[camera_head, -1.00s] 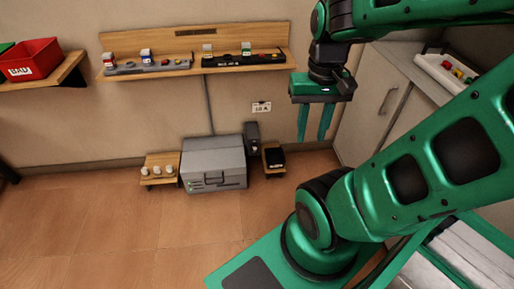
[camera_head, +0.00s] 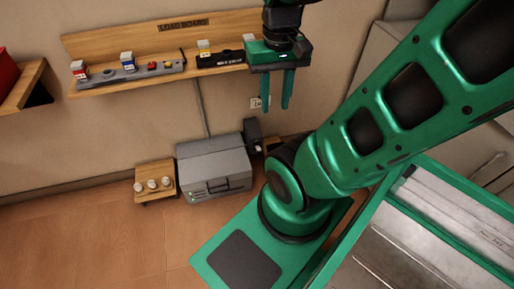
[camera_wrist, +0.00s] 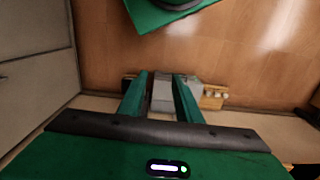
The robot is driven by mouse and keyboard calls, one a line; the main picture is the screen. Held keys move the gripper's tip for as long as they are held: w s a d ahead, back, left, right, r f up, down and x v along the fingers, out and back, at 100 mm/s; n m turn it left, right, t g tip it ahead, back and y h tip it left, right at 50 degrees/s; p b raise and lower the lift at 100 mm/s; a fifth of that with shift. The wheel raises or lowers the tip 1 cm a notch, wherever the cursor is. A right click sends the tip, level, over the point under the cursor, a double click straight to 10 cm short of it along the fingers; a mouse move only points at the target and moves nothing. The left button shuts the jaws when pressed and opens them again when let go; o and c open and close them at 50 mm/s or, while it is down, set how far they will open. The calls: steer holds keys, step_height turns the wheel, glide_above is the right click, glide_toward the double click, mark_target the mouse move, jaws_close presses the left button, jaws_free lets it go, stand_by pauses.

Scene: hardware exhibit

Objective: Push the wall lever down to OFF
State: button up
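A small dark grey box (camera_head: 253,131) is on the wall at the right rear of the grey case; it may be the lever's housing. I cannot make out a lever handle or its ON or OFF position. A small white label (camera_head: 256,102) on the wall above it is partly covered by my gripper's finger. My gripper (camera_head: 275,107) hangs fingers down in front of the right end of the load board, higher in the picture than the dark box and apart from it. In the wrist view, my gripper (camera_wrist: 160,73) is open, with nothing between its fingers.
The grey case (camera_head: 215,165) with a handle stands on the floor by the wall. A low wooden stand (camera_head: 143,190) with white knobs is left of it. The load board (camera_head: 90,48) carries switches and small blocks. A wooden shelf (camera_head: 22,88) is at left. Floor in front is clear.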

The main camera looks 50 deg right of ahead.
steer(key=shift+w+a, duration=0.1)
steer(key=shift+a, duration=0.15)
steer(key=shift+o, duration=0.9)
steer(key=shift+s+r, duration=0.1)
steer(key=shift+s, duration=0.1)
steer(key=t+h, duration=0.2)
steer(key=t, duration=0.2)
glide_above(259, 149)
steer(key=s+a, duration=0.2)
steer(key=s, duration=0.2)
step_height(259, 149, down, 57)
steer(key=x, duration=1)
steer(key=shift+w+d, duration=0.2)
steer(key=shift+w, duration=0.1)
steer(key=shift+c, duration=0.7)
